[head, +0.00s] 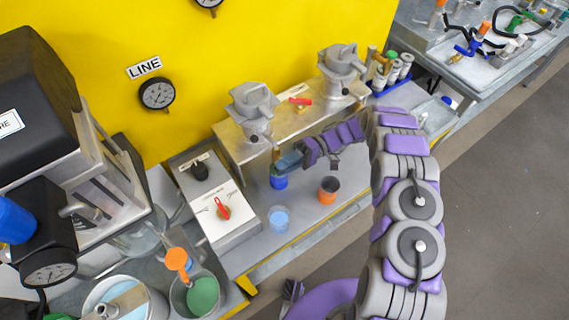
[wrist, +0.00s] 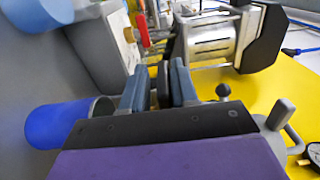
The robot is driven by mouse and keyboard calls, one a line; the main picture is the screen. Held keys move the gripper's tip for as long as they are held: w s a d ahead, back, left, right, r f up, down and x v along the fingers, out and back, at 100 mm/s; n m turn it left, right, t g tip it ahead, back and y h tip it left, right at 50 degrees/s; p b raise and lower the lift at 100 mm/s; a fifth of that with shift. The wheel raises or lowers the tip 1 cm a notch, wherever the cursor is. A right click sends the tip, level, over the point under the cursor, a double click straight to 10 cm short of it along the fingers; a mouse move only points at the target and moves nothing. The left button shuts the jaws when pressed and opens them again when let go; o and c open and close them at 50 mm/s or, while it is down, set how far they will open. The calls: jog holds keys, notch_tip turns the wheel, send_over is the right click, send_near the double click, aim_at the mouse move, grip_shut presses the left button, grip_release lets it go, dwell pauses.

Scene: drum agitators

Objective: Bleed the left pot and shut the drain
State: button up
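The left pot (head: 252,108) is grey with a lid and stands at the left of a metal stand (head: 235,150). A dark round knob (head: 254,139) shows low on its front; a dark ball knob (wrist: 222,91) also shows right of my fingers in the wrist view. My gripper (head: 285,163) is just below and in front of this pot, above a blue cup (head: 279,182). I cannot make out the drain's position.
A second grey pot (head: 342,66) stands at the right, with a red-handled valve (head: 300,102) between the pots. An orange cup (head: 328,190) and a clear bluish cup (head: 279,218) stand in front. A control box (head: 216,205) with a red switch is at the left.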

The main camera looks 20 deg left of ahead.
jog(key=shift+o, duration=1.3)
jog(key=shift+w, duration=0.1)
jog(key=shift+r, duration=0.15)
notch_tip(320, 180, up, 3)
jog(key=shift+w+r+p, duration=0.1)
jog(key=shift+p, duration=0.95)
jog(key=shift+o, duration=1.2)
jog(key=shift+s+d+r, duration=0.1)
jog(key=shift+s, duration=0.2)
jog(key=s+d, duration=0.2)
jog(key=s, duration=0.1)
jog(key=s+d+p, duration=0.1)
jog(key=s+d, duration=0.1)
jog(key=s, duration=0.2)
jog(key=s+d+r, duration=0.1)
jog(key=s+d, duration=0.1)
jog(key=s, duration=0.2)
jog(key=shift+d+r, duration=0.1)
jog(key=shift+d, duration=0.2)
jog(key=shift+c, duration=1.2)
jog(key=shift+s+d, duration=0.95)
jog(key=shift+s, duration=0.15)
